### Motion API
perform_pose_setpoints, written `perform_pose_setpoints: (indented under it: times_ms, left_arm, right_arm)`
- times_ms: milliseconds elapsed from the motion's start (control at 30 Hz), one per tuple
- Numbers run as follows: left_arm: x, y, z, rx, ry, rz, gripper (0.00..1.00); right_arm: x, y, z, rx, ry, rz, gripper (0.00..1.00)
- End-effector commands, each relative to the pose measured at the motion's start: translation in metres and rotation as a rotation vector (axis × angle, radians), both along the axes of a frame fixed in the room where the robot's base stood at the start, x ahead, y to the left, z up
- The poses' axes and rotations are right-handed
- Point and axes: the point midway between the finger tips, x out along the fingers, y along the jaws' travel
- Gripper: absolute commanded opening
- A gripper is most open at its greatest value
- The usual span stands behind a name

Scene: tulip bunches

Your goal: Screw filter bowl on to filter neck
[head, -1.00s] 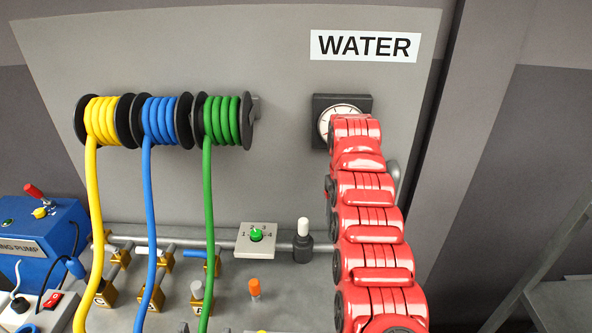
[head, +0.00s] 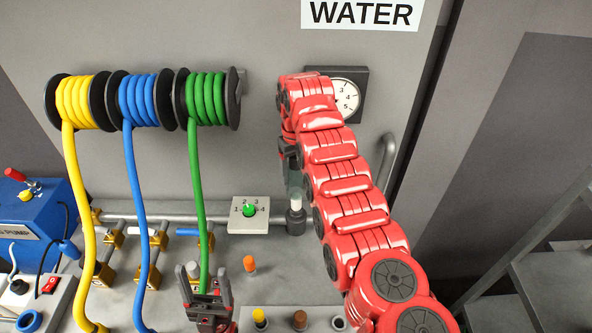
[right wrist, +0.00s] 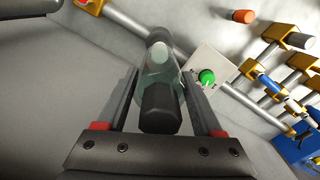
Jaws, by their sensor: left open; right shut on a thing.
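The filter neck (head: 296,222) is a dark upright fitting at the right end of the grey pipe, right of the dial plate. It also shows in the right wrist view (right wrist: 157,36). My right gripper (head: 289,165) is shut on the filter bowl (head: 295,187), a see-through greenish cup with a black end (right wrist: 160,108). The bowl is upright over the neck and overlaps its top in both views; I cannot tell whether they touch.
Yellow, blue and green hose reels (head: 207,97) hang on the panel, their hoses running down. A dial plate (head: 249,214) sits left of the neck. A round gauge (head: 346,97) is behind my right arm. An orange peg (head: 249,263) stands near my left gripper. A blue pump (head: 40,212) is far left.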

Motion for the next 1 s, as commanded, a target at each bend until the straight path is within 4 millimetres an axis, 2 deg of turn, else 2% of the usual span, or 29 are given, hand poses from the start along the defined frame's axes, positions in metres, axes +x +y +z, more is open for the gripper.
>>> perform_pose_setpoints:
  times_ms: [267, 533, 700, 1000]
  left_arm:
    - [0.0, 0.0, 0.004, 0.0, 0.0, 0.0, 0.73]
    - [0.0, 0.0, 0.004, 0.0, 0.0, 0.0, 0.73]
    - [0.0, 0.0, -0.004, 0.0, 0.0, 0.0, 0.73]
    - [0.0, 0.0, -0.005, 0.0, 0.0, 0.0, 0.73]
  right_arm:
    - [0.0, 0.0, -0.019, -0.001, 0.002, 0.0, 0.08]
    - [-0.001, 0.0, -0.049, 0.0, 0.005, 0.001, 0.08]
    - [0.0, 0.001, -0.066, 0.001, 0.0, 0.001, 0.08]
    - [0.0, 0.0, -0.073, 0.0, 0.001, 0.0, 0.08]
